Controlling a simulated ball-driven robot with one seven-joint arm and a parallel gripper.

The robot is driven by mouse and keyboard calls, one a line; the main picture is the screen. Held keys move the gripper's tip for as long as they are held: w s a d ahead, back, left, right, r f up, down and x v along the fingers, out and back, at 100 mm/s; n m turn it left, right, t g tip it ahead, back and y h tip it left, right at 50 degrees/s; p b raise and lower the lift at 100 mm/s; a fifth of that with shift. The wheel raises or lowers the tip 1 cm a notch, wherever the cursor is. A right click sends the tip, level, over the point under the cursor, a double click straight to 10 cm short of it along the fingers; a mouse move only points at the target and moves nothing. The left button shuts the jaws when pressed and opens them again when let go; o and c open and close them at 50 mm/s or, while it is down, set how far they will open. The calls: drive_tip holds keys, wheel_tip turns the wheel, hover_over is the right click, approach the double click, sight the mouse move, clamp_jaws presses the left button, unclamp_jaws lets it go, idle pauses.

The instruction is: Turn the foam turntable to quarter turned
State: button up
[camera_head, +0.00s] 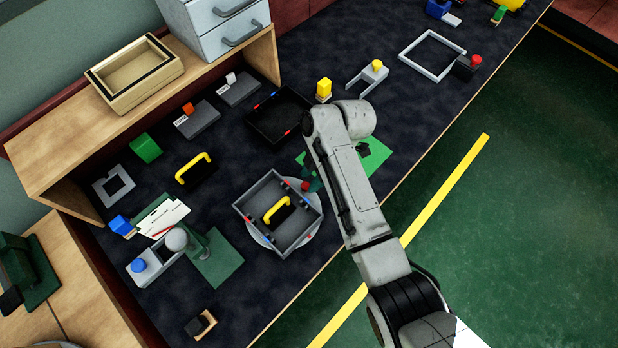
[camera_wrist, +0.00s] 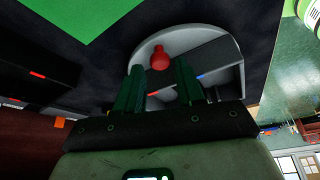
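The turntable is a pale round disc (camera_head: 314,229) on the dark worktop, with a grey divided tray (camera_head: 290,243) on it. The tray sits at an angle and has a yellow handle in it. A red knob (camera_head: 305,185) stands at the disc's upper right edge. In the wrist view the red knob (camera_wrist: 160,57) lies ahead of and between the two green fingers of my gripper (camera_wrist: 160,75). The fingers are apart, with visible space at each side of the knob. In the head view my arm partly hides the gripper.
A black tray (camera_head: 268,128) lies above the turntable. A green mat (camera_head: 374,158) lies behind my arm. A grey post on a green base (camera_head: 216,262) stands left of the disc. The worktop below the disc is mostly clear up to its front edge.

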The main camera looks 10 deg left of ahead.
drive_tip(key=shift+x, duration=1.1)
drive_tip(key=shift+c, duration=0.5)
clamp_jaws()
